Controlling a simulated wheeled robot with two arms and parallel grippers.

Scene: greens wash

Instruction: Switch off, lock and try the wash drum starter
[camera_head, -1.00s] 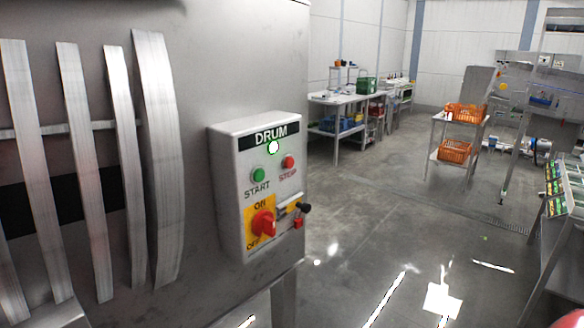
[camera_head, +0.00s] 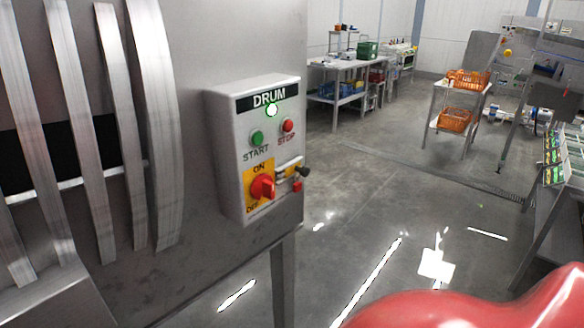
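The drum starter box (camera_head: 232,160), grey and labelled DRUM, is fixed to the side of the steel wash drum housing (camera_head: 205,50). A lamp (camera_head: 271,110) under the label glows whitish green. Below it are a green START button (camera_head: 257,138) and a red STOP button (camera_head: 288,125). A red rotary switch (camera_head: 263,187) sits on a yellow plate marked ON above and OFF below; I cannot tell its exact setting. A small red item (camera_head: 297,187), perhaps a padlock, and a dark knob (camera_head: 304,171) show at the box's right edge. Neither gripper is in view.
Upright metal slats (camera_head: 150,130) stand at the left. A red rounded surface (camera_head: 450,310) fills the lower right corner. Steel tables (camera_head: 345,66) and a stand with orange crates (camera_head: 456,118) are further back. The floor (camera_head: 370,200) right of the box is open.

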